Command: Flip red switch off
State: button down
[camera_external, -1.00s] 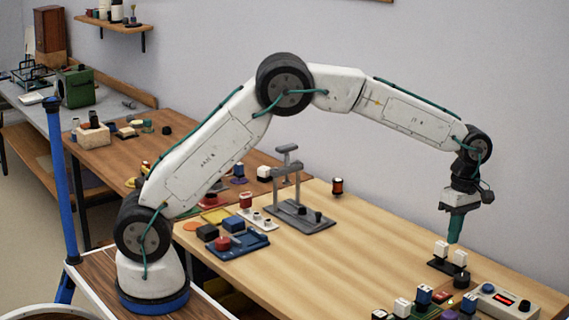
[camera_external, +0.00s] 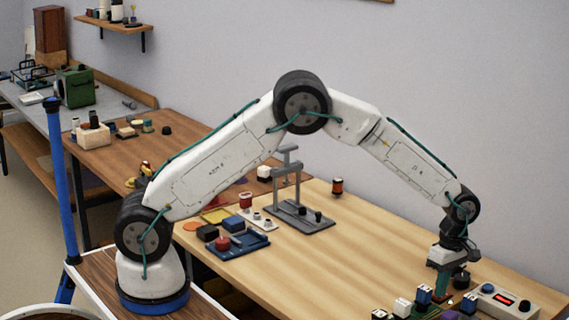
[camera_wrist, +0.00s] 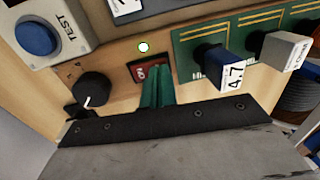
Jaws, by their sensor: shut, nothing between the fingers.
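The red switch (camera_wrist: 148,71) sits in a dark frame on the wooden surface in the wrist view, with white marks on its face. My gripper (camera_wrist: 157,84) has its green fingers together, tips at the near right part of the switch, covering some of it. I cannot tell whether they touch it. In the external view my gripper (camera_external: 441,291) points down at the right end of the table, and the switch cannot be made out there.
A black knob (camera_wrist: 93,88) is left of the fingers. A grey box with a blue TEST button (camera_wrist: 36,38) is at upper left. A lit white lamp (camera_wrist: 143,47) is beyond the switch. A green board (camera_wrist: 193,62) with a blue block (camera_wrist: 217,65) is close on the right.

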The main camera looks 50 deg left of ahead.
aim_at(448, 294)
dwell(0.3)
jog(key=shift+s+f+t, duration=0.1)
jog(key=shift+f+t, duration=0.15)
jog(key=shift+t, duration=0.05)
jog(key=shift+w+r, duration=0.15)
jog(key=shift+w, duration=0.65)
notch_tip(448, 294, up, 14)
jog(key=w, duration=0.2)
